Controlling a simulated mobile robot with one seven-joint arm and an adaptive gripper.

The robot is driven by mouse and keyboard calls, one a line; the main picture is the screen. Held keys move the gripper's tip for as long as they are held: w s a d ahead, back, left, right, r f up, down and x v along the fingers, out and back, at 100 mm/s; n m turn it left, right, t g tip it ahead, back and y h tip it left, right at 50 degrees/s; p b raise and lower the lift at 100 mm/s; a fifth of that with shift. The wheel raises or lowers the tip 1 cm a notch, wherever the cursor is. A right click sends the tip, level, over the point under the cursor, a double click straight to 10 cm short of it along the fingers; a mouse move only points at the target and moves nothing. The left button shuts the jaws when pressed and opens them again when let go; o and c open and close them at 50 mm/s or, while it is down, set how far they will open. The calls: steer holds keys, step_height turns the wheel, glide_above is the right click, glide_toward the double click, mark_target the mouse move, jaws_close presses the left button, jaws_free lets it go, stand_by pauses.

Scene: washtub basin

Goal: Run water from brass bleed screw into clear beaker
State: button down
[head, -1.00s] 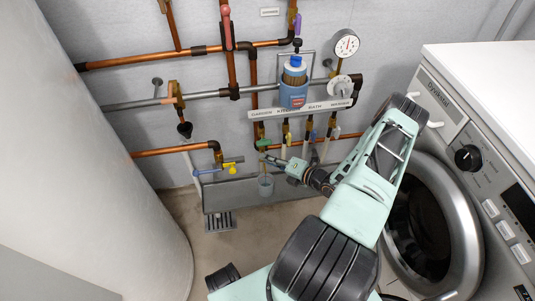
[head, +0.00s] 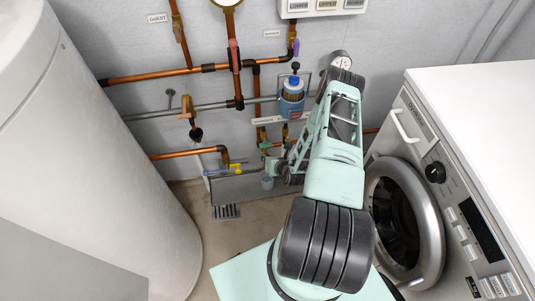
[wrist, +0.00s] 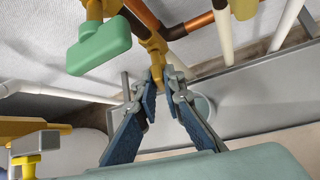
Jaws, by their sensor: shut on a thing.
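The brass bleed screw (wrist: 153,48) hangs below the pipework at the upper middle of the wrist view. My gripper (wrist: 160,82) is shut on its lower end, with a blue-padded finger on each side. In the head view my gripper is largely hidden by my arm, close to the valves low on the wall. The clear beaker (head: 267,182) stands below, at the grey trough. A pale round rim behind my right finger in the wrist view (wrist: 204,107) looks like the beaker. I cannot make out any water running.
A green-handled valve (wrist: 98,47) hangs close to the left of my fingers. A yellow-handled tap (head: 236,168) is left of the beaker. The grey trough (head: 232,189) runs along the wall. A white tank (head: 90,150) and a washing machine (head: 440,190) flank my arm.

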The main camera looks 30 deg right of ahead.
steer(key=shift+r+n+h+p, duration=0.1)
steer(key=shift+n+h+p, duration=0.2)
steer(key=shift+h+p, duration=0.15)
steer(key=shift+w, duration=0.1)
steer(key=c, duration=2.3)
jaws_free()
steer(key=v, duration=1.2)
steer(key=shift+w+a, duration=0.1)
steer(key=shift+a, duration=0.05)
